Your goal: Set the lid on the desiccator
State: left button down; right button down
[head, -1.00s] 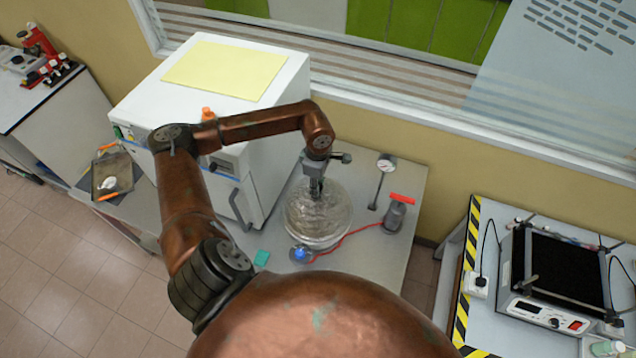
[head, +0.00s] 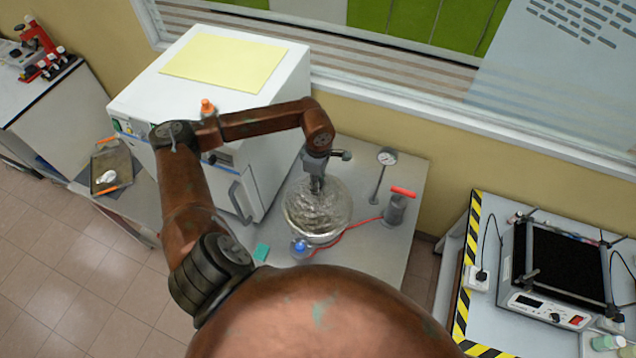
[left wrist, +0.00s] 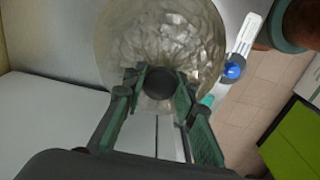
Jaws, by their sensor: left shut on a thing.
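The glass desiccator lid (head: 318,207) is a clear, rippled dome with a dark knob (left wrist: 159,83) on top. My left gripper (head: 317,184) reaches down over it from above, its fingers on either side of the knob in the left wrist view, shut on it. The desiccator (head: 315,238) is on the grey bench under the lid, mostly hidden by it. I cannot tell whether the lid touches the rim or hangs just above it. My right gripper is not in view.
A white oven-like cabinet (head: 262,168) stands close on the left. A red hose runs from the desiccator to a red-handled pump (head: 396,208). A gauge on a stand (head: 387,158) is behind, a blue-topped fitting (head: 300,246) in front, and a small teal item (head: 262,252) nearby.

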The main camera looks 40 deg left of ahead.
pick_arm(q)
jog(key=shift+f+b, duration=0.3)
jog(key=c, duration=1.5)
grip_release()
notch_tip(320, 180, up, 12)
